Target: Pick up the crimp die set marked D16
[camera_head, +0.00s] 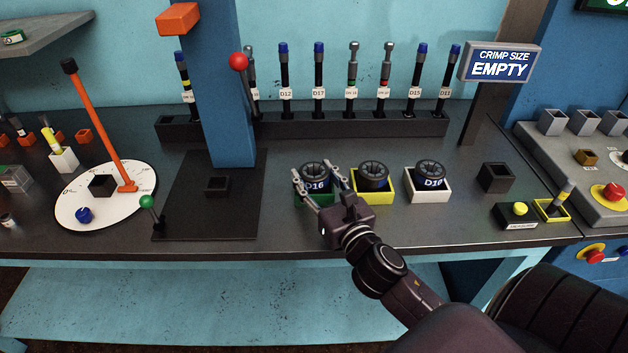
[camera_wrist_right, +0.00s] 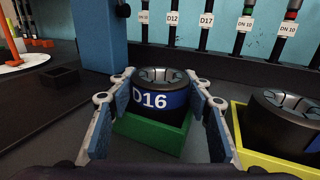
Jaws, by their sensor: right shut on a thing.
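The die set marked D16 (camera_head: 315,184) is a black ring with a blue band and grey segments on top. It is at the green holder (camera_head: 316,201), upright, and I cannot tell whether it still rests inside. My right gripper (camera_head: 313,172) is shut on it, one finger on each side. In the right wrist view the D16 label (camera_wrist_right: 152,100) faces me between the blue-padded fingers (camera_wrist_right: 158,84), above the green holder (camera_wrist_right: 150,137). My left gripper is not in view.
To the right, a yellow holder (camera_head: 372,194) and a white holder (camera_head: 428,194) each bear a similar die set. An empty black socket (camera_head: 495,178) stands farther right. Labelled hoses stand in a rack (camera_head: 340,128) behind. A blue column (camera_head: 222,90) rises at the left.

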